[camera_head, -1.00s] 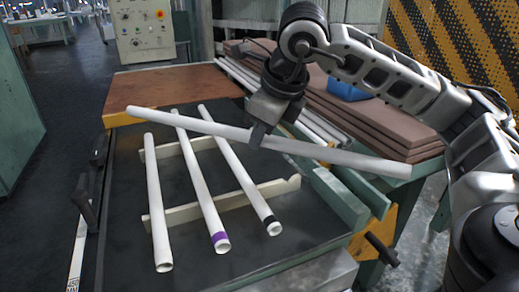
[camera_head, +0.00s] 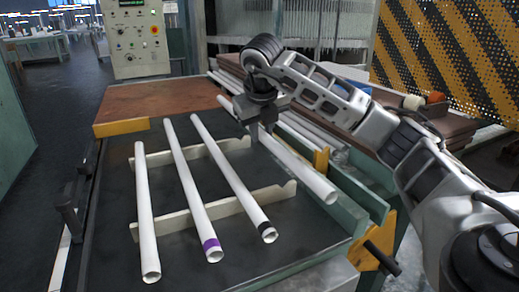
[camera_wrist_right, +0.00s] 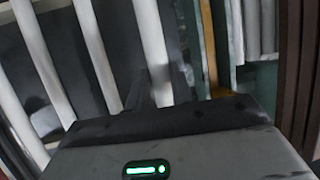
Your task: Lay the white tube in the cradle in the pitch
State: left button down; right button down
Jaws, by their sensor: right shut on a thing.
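My right gripper (camera_head: 262,132) is shut on a plain white tube (camera_head: 305,176), held above the right side of the bed. The held tube slants the same general way as the lying tubes; its open near end is by the green right edge. It also shows between the fingers in the right wrist view (camera_wrist_right: 152,45). The cradle (camera_head: 284,190) is two cream notched rails. Across it lie a plain white tube (camera_head: 145,215), one with a purple band (camera_head: 190,190) and one with a black band (camera_head: 232,178). My left gripper is not in view.
A green side rail (camera_head: 335,222) with an orange bracket (camera_head: 388,240) edges the bed on the right. More tubes lie beyond it, beside brown stacked boards (camera_head: 440,122). A brown board (camera_head: 160,98) covers the far end. The dark bed (camera_head: 270,240) is clear at front right.

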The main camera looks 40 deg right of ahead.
jog(key=shift+w+d+f, duration=0.25)
jog(key=shift+w+f, duration=0.15)
jog(key=shift+f, duration=0.15)
jog(key=shift+w+d+f, duration=0.2)
jog(key=shift+w+f, duration=0.2)
jog(key=shift+f, duration=0.15)
jog(key=f, duration=0.3)
jog(key=shift+w+d+f, duration=0.2)
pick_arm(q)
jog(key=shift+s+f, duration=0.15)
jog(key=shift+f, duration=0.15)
pick_arm(e)
jog(key=shift+f, duration=0.15)
jog(key=shift+f, duration=0.45)
jog(key=c, duration=1.2)
grip_release()
jog(key=shift+c, duration=0.2)
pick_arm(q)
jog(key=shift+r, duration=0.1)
pick_arm(e)
jog(key=shift+r, duration=0.15)
